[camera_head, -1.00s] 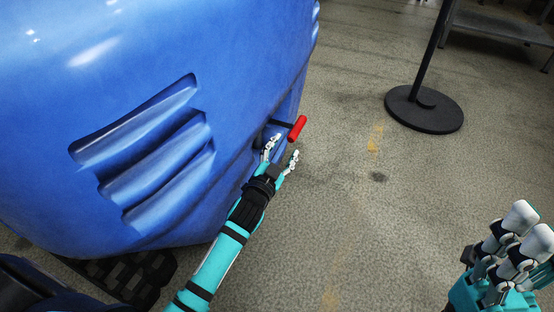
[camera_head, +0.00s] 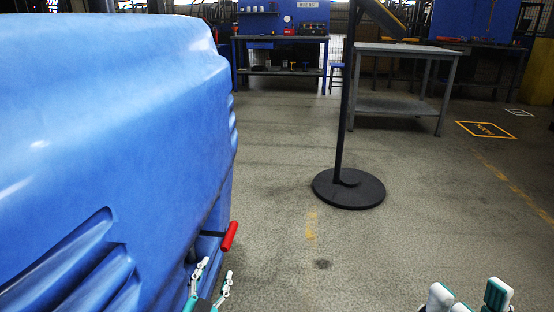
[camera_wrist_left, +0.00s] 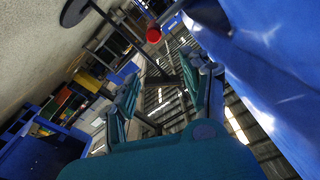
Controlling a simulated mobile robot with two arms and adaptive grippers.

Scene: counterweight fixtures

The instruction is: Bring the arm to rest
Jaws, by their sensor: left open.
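My left gripper (camera_head: 213,278) is open at the bottom of the head view, beside the side of a large blue machine body (camera_head: 110,130). Its fingers are apart with nothing between them. A red handle (camera_head: 229,236) on a dark lever sticks out from the machine just above the fingertips, apart from them in the picture. In the left wrist view the red handle (camera_wrist_left: 153,34) shows end-on beyond the two spread teal fingers (camera_wrist_left: 160,95). My right gripper (camera_head: 470,297) shows only in part at the bottom right edge; its jaw state is unclear.
A black post on a round base (camera_head: 348,188) stands on the floor right of the machine. A grey table (camera_head: 405,49) is behind it, and a workbench (camera_head: 280,38) stands at the back. The floor between the machine and the post is clear.

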